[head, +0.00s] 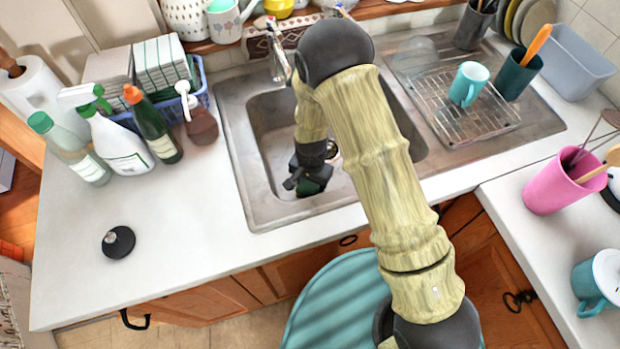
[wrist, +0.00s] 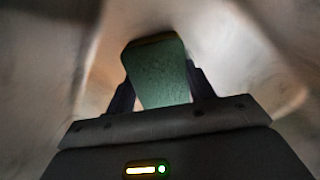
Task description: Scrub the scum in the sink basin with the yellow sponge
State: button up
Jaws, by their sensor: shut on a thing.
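My gripper (head: 306,178) is down inside the metal sink basin (head: 270,130), low near its front side. In the wrist view my gripper (wrist: 160,88) is shut on the sponge (wrist: 158,72), one finger on each side. The sponge shows a green face with a thin dull-yellow edge at its far end. In the head view only a small dark green part of the sponge (head: 312,187) shows under the fingers. I cannot tell whether it touches the basin floor. No scum can be made out; my arm hides much of the basin and the wrist view is blurred.
A faucet (head: 277,55) stands behind the basin. A drying rack (head: 460,108) with a teal mug (head: 468,84) is on the right. Bottles (head: 115,140) and a blue basket (head: 203,88) stand on the left counter. A black stopper (head: 118,242) lies on the clear front-left counter.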

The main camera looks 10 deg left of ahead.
dwell(0.3)
jog(key=shift+w+a, duration=0.3)
jog(key=shift+w, duration=0.2)
jog(key=shift+w+a, duration=0.25)
jog(key=shift+w, duration=0.2)
jog(key=shift+s+d, duration=0.1)
jog(key=shift+s, duration=0.05)
jog(key=shift+s+d+f, duration=0.25)
jog(key=shift+s+d, duration=0.35)
jog(key=shift+s, duration=0.35)
jog(key=shift+w+a+r, duration=0.15)
jog(key=shift+w+a, duration=0.2)
jog(key=shift+w, duration=0.15)
